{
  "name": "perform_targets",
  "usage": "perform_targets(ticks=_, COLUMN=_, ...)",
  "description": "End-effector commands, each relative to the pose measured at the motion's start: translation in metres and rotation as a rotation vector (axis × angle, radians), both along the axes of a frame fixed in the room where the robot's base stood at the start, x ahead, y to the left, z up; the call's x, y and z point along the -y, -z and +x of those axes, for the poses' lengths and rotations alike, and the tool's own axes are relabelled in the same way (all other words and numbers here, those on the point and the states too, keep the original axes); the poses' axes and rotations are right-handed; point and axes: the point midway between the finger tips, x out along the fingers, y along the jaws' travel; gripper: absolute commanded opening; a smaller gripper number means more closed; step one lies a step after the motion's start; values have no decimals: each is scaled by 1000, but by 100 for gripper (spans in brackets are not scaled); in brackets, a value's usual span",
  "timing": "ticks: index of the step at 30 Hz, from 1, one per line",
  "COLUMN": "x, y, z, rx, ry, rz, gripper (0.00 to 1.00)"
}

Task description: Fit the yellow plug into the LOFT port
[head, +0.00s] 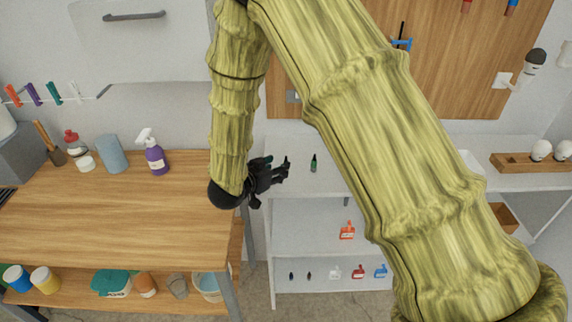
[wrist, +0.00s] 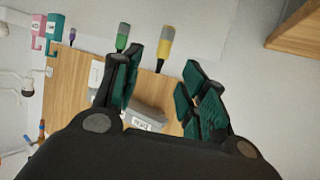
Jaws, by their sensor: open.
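The yellow plug (wrist: 166,42) shows in the wrist view just beyond my gripper (wrist: 163,78), between the fingertips and apart from them. It has a yellow body with a dark tip. My gripper is open and empty. In the head view my gripper (head: 284,168) is over the left end of the white shelf unit; I cannot make out the yellow plug there. A green plug (wrist: 122,37) shows beyond the left finger. A grey block with a white label (wrist: 142,124) shows between the fingers; its lettering is too small to read. I cannot identify the LOFT port.
A small dark green item (head: 313,164) stands on the white shelf's top (head: 295,150), close to my gripper. A wooden workbench (head: 120,215) with a purple spray bottle (head: 155,158) is at left. A wooden board (head: 460,75) hangs behind. My arm covers much of the shelf unit.

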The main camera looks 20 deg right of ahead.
Motion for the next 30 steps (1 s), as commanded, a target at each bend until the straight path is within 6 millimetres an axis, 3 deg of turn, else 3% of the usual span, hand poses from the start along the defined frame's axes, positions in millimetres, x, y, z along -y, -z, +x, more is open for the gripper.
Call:
perform_targets(ticks=19, x=45, y=25, z=40, rx=-2, ry=1, rz=1, gripper=42)
perform_targets(ticks=30, x=51, y=31, z=47, rx=-1, ry=0, rz=0, gripper=42)
